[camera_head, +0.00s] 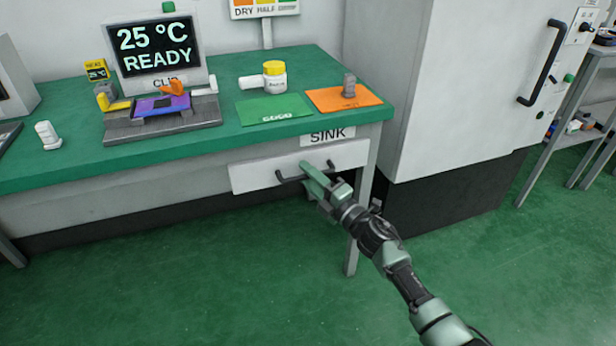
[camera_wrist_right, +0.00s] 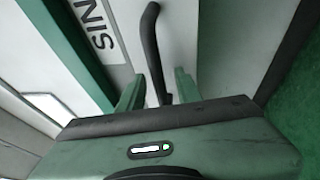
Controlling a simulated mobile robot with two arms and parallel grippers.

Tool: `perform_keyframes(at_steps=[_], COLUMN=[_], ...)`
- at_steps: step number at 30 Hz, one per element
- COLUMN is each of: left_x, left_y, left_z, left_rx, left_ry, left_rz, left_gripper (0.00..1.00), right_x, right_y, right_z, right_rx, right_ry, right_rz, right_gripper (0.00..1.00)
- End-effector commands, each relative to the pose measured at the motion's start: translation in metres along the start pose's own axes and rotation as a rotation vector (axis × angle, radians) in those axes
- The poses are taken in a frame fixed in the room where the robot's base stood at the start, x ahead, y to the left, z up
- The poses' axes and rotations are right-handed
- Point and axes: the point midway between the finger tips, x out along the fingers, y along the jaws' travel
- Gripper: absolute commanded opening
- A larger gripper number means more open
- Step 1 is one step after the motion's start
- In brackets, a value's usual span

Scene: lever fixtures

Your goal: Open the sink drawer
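The sink drawer (camera_head: 250,178) is a white front under the green tabletop, below the SINK label (camera_head: 327,136). Its front sits close against the table frame, and I cannot tell if there is any gap. The dark bar handle (camera_head: 287,179) runs across the front and also shows in the right wrist view (camera_wrist_right: 151,45). My right gripper (camera_head: 314,180) is at the handle. In the right wrist view its two fingers (camera_wrist_right: 158,90) stand apart, one on each side of the handle, with visible space between. My left gripper is not in view.
The green table (camera_head: 215,140) carries a clip fixture (camera_head: 162,112), a yellow-lidded jar (camera_head: 274,76), a green mat (camera_head: 262,110) and an orange mat (camera_head: 335,98). The floor in front is clear.

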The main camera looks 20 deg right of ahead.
Motion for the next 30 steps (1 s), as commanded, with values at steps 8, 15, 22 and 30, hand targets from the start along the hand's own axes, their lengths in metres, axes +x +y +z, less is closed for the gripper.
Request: perform_keyframes(at_steps=[8,15,22,30], left_x=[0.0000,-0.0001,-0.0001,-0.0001], left_y=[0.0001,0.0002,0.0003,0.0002], left_z=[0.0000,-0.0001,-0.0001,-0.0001], left_rx=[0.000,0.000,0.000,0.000], left_ry=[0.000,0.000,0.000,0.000], left_rz=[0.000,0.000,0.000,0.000], left_gripper=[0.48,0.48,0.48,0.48], right_x=[-0.0003,-0.0005,-0.0006,-0.0007], right_y=[-0.0002,-0.0004,-0.0006,-0.0008], right_z=[-0.0002,-0.0003,-0.0003,-0.0004], right_rx=[0.001,0.001,0.001,0.002], right_ry=[0.000,0.000,0.000,0.000], right_rz=[0.000,-0.001,-0.001,-0.001], right_gripper=[0.00,0.00,0.00,0.00])
